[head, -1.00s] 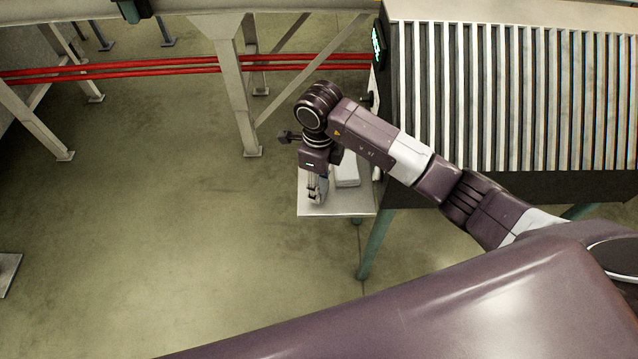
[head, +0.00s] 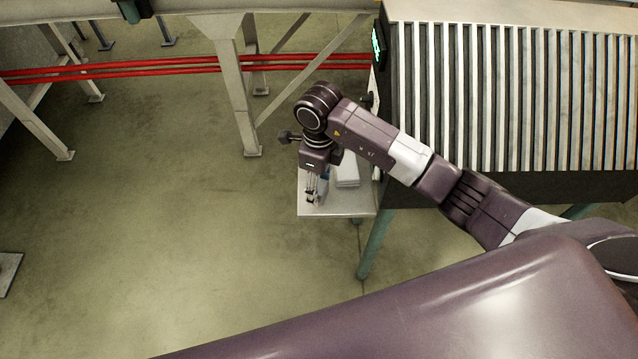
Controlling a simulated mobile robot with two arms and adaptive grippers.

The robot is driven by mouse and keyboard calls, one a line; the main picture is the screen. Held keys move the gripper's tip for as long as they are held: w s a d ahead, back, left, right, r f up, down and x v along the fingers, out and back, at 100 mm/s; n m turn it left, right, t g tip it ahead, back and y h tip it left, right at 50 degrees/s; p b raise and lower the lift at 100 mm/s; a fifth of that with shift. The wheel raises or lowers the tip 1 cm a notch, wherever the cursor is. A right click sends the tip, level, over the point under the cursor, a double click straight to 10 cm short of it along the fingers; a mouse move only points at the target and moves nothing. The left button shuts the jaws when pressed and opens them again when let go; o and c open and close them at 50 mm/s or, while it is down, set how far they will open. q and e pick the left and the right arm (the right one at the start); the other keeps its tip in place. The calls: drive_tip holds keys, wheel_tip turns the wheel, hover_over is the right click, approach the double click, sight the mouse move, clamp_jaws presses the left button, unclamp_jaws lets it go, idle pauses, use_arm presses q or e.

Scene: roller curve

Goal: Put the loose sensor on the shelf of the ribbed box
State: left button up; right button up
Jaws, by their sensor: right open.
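The ribbed box (head: 510,95) stands at the right, with many pale upright slats on its face. Its shelf (head: 335,209) is a small pale plate sticking out at the box's left side. My right gripper (head: 311,198) points down over the left part of the shelf and is open. A small bluish-grey piece (head: 323,188), perhaps the loose sensor, stands just right of the fingers, partly hidden by them. It seems to rest on the shelf, apart from the fingers. My left gripper is not in view.
A pale grey block (head: 347,176) lies on the shelf, right of the gripper and partly behind my arm. A small green-lit display (head: 378,42) is on the box's upper left edge. Red pipes (head: 180,68) and steel posts stand behind.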

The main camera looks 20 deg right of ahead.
sight(319, 187)
wheel_tip(319, 187, up, 12)
drive_tip(key=p, duration=0.7)
drive_tip(key=shift+f, duration=0.15)
drive_tip(key=shift+s+f, duration=0.1)
